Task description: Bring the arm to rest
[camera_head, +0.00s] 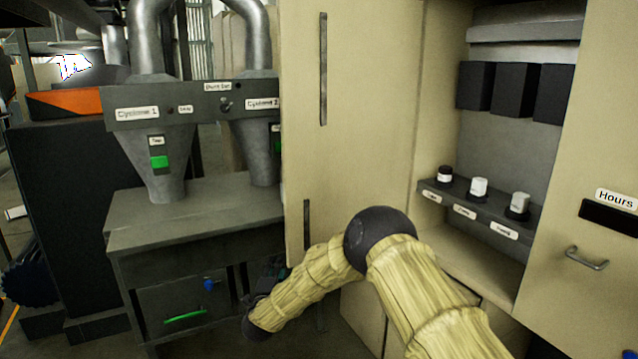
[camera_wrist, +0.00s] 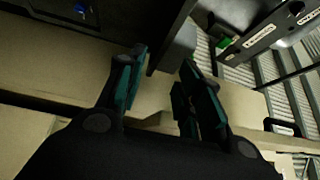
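My arm, in a yellowish ribbed sleeve with a dark elbow, reaches from the lower right to the lower middle of the head view. My gripper (camera_head: 265,280) is mostly hidden behind the forearm there, close to the dark cyclone stand. In the wrist view my gripper (camera_wrist: 162,88) has its two teal-padded fingers apart, with a clear gap and nothing held between them. Beyond the fingers are a beige surface and a dark box edge.
An open beige cabinet door (camera_head: 352,110) stands behind my arm. The cabinet shelf (camera_head: 480,206) at right holds knobs. The cyclone stand (camera_head: 190,215) is at left, with a drawer (camera_head: 186,303) below.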

